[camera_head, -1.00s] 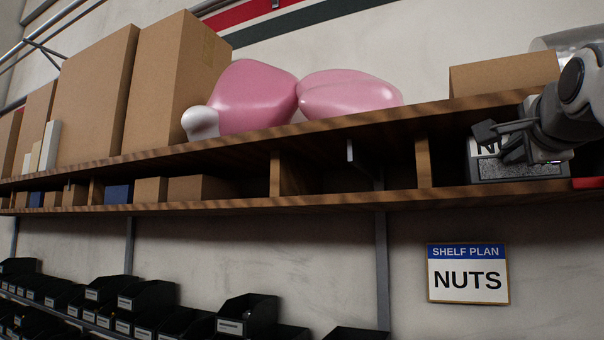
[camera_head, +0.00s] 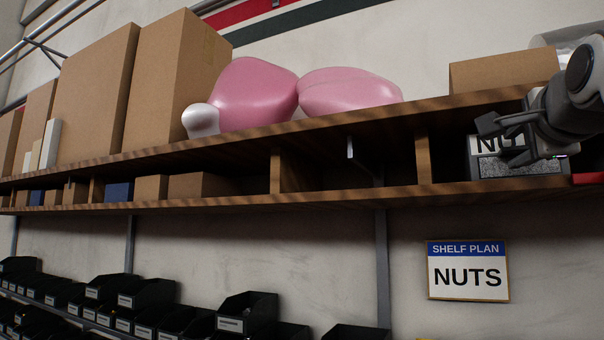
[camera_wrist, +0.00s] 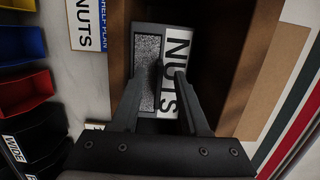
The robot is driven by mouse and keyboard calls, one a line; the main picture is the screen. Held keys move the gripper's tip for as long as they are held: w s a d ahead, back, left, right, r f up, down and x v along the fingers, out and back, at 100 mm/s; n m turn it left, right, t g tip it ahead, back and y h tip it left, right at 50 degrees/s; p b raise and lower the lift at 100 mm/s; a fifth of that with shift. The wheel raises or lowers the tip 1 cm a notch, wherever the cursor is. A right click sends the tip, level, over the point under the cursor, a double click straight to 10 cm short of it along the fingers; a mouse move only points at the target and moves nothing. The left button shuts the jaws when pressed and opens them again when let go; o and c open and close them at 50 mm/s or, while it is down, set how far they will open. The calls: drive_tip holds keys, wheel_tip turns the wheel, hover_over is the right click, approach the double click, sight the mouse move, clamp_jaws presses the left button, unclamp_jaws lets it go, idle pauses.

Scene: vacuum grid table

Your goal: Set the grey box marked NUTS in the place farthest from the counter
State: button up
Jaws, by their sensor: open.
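The grey box marked NUTS (camera_head: 520,167) stands upright on the lower shelf board at the right, right of a wooden divider. Its front has a white NUTS label above a speckled grey panel. It also shows in the wrist view (camera_wrist: 149,73), turned sideways. My gripper (camera_head: 502,141) is open in front of the box face, its fingers apart and hiding part of the label. In the wrist view both fingers (camera_wrist: 170,72) lie over the face; I cannot tell whether they touch it. The box's right side and back are hidden.
A SHELF PLAN sign reading NUTS (camera_head: 468,271) hangs below the shelf. Wooden dividers (camera_head: 424,159) bound an empty-looking bay to the left. Cardboard boxes (camera_head: 200,186) fill bays farther left. A carton (camera_head: 503,72) and pink objects (camera_head: 258,96) sit above. Black bins (camera_head: 247,315) stand below.

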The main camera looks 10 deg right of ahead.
drive_tip(key=b+v, duration=0.2)
drive_tip(key=v, duration=1.4)
drive_tip(key=shift+b, duration=0.35)
drive_tip(key=shift+s, duration=0.1)
drive_tip(key=w+a+f+n+g+y, duration=0.2)
drive_tip(key=w+a+f+n, duration=0.15)
drive_tip(key=f, duration=0.55)
drive_tip(key=w+a+f+n+g+y, duration=0.1)
drive_tip(key=w+a+f+n+y, duration=0.3)
drive_tip(key=f, duration=0.6)
drive_tip(key=w+a+f+n+g, duration=0.2)
drive_tip(key=f+n, duration=0.3)
drive_tip(key=f, duration=0.4)
drive_tip(key=s+a+f+n+g, duration=0.2)
drive_tip(key=f+n, duration=0.1)
drive_tip(key=f, duration=0.5)
drive_tip(key=s+a+f+n+g, duration=0.2)
drive_tip(key=a+f+n, duration=0.1)
drive_tip(key=f, duration=0.6)
drive_tip(key=s+a+f+n+g+y, duration=0.1)
drive_tip(key=s+a+f+n+g, duration=0.1)
drive_tip(key=f, duration=0.7)
drive_tip(key=shift+s+n, duration=0.5)
drive_tip(key=shift+n, duration=0.45)
